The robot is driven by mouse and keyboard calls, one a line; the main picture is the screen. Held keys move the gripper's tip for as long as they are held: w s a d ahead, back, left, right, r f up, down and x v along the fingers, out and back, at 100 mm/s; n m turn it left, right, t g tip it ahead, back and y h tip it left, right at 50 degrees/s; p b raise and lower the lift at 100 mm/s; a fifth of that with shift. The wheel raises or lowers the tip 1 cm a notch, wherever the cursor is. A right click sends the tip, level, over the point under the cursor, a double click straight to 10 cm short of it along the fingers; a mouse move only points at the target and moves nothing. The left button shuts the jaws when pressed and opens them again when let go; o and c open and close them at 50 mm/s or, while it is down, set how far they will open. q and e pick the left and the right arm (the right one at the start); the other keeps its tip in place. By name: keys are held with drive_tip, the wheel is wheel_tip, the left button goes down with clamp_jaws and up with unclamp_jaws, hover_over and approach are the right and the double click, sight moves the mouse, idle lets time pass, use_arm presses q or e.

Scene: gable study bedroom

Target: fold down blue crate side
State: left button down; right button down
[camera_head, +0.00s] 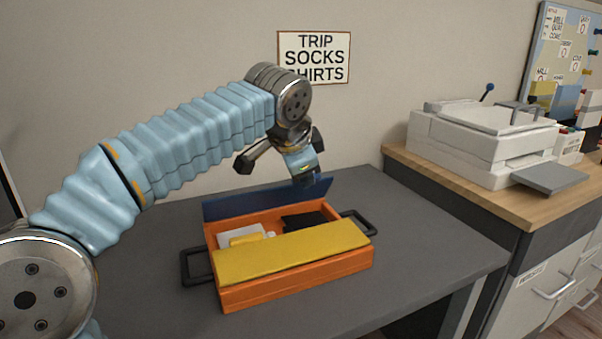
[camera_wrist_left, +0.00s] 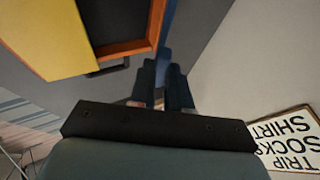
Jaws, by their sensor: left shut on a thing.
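An orange crate (camera_head: 300,282) stands on the grey table. Its blue side (camera_head: 255,201) rises along the far edge, and its yellow side (camera_head: 292,253) lies flat across the near part of the top. My left gripper (camera_head: 308,180) is above the right part of the blue side, shut on its top edge. In the left wrist view, the two dark fingers (camera_wrist_left: 161,84) close on the narrow blue side (camera_wrist_left: 170,22), beside the orange rim (camera_wrist_left: 140,47). The exact contact is partly hidden. My right gripper is not in view.
Inside the crate are a pale item with a yellow one (camera_head: 246,236) and a dark item (camera_head: 303,220). Black handles stick out at both ends. A white printer (camera_head: 480,140) stands on the wooden cabinet at right. A sign (camera_head: 314,57) hangs behind.

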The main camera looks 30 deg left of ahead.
use_arm(q)
drive_tip(key=shift+s+d+f, duration=0.15)
drive_tip(key=shift+f, duration=0.2)
drive_tip(key=c, duration=1.1)
unclamp_jaws()
drive_tip(key=shift+r, duration=0.1)
drive_tip(key=shift+r, duration=0.1)
drive_tip(key=p+v, duration=0.3)
drive_tip(key=v, duration=1)
drive_tip(key=shift+s+r, duration=0.1)
drive_tip(key=shift+r, duration=0.15)
